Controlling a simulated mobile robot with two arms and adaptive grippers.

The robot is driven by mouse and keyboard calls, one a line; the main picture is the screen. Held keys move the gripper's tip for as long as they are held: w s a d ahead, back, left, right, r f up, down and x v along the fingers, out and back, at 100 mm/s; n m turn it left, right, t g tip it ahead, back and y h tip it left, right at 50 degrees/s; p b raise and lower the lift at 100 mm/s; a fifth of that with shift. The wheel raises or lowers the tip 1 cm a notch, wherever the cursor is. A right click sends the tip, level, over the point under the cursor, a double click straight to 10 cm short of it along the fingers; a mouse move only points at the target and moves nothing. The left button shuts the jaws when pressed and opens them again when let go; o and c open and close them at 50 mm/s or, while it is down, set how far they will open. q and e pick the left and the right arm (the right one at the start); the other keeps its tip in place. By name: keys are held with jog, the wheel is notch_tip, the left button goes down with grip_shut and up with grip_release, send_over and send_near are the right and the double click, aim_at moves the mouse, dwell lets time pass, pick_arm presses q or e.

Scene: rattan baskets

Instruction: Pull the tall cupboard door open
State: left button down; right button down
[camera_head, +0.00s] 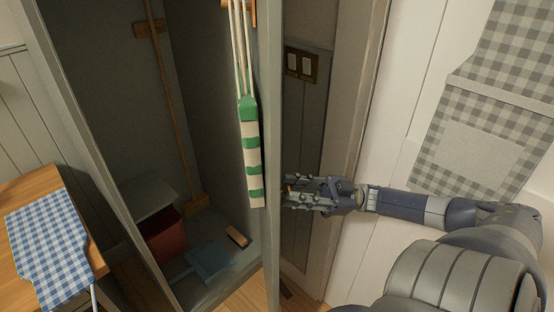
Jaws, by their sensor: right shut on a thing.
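The tall cupboard (90,60) stands open, and its dark inside shows on the left. Its door (272,255) appears swung out and nearly edge-on, as a tall grey-green strip. A green and cream striped hanging thing (251,150) hangs from a wooden peg at the door's inner side. My right gripper (290,193) is at the door's right, outer side, reaching in from the right at about mid-height. It is shut on what seems to be the door's handle, which its fingers mostly hide. My left gripper is out of view.
Inside stand a broom (174,110), a red box (165,235), a blue dustpan (208,261) and a brush (238,238). A wooden table (25,190) with a blue checked cloth (48,245) is at left.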

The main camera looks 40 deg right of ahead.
jog(key=shift+s+d+f+g, duration=0.15)
jog(key=shift+s+d+g, duration=0.25)
jog(key=shift+d, duration=0.1)
jog(key=c, duration=1.3)
grip_release()
jog(key=shift+w+t, duration=0.1)
jog(key=shift+t, duration=0.2)
jog(key=shift+r, duration=0.2)
notch_tip(320, 180, up, 10)
jog(key=shift+f, duration=0.15)
